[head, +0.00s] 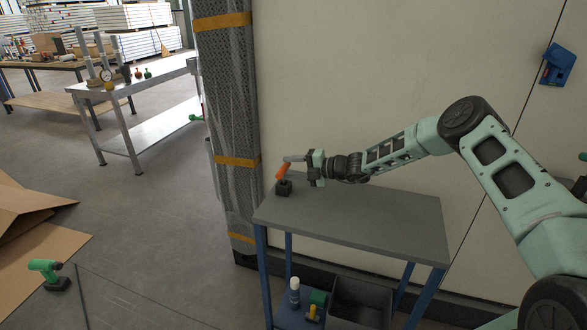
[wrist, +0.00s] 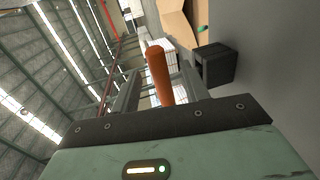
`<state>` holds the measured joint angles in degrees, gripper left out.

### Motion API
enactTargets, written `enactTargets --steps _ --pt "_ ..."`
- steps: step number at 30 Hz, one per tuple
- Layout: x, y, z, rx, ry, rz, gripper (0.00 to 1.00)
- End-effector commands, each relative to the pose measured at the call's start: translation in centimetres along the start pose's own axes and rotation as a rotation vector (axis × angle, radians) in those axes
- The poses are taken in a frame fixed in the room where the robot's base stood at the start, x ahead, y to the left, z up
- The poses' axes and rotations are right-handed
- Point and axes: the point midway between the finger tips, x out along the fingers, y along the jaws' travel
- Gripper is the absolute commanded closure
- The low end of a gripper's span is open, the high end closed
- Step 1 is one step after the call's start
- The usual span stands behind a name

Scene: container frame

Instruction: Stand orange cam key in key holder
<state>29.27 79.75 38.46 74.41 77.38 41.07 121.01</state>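The orange cam key (head: 281,173) shows as a short orange rod at the tip of my gripper (head: 294,159), tilted, just above the holder. In the wrist view the orange key (wrist: 159,76) sticks out between the grey fingers, and its near end is hidden by the gripper body. My gripper appears shut on it, though the contact itself is hard to see. The key holder (head: 284,188) is a small black block on the grey table. In the wrist view the holder (wrist: 214,65) is to the right of the key, apart from it, with nothing visible in it.
The grey table top (head: 365,215) is otherwise clear to the right of the holder. A wrapped pillar (head: 231,110) stands close at the left, and a pale wall (head: 370,80) behind. A lower shelf carries a dark bin (head: 360,303) and small items.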

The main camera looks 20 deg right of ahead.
Motion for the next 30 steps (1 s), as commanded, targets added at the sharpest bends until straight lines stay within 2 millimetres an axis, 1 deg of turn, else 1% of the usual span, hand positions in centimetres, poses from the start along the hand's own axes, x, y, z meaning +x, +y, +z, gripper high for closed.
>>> enactTargets --steps 5,8,11,24,27,30 --pt "-0.2 -0.1 0.0 0.001 0.0 -0.001 0.55" --pt "-1.1 -0.1 0.1 0.001 -0.001 -0.001 0.55" --pt "-2.7 -0.1 0.1 0.0 -0.002 0.0 0.55" --pt "-12.9 -0.1 0.1 -0.001 -0.003 -0.002 0.55" --pt "-14.7 -0.1 0.1 0.0 -0.003 -0.001 0.55" --pt "-16.1 -0.1 0.1 -0.001 -0.001 0.0 0.55"
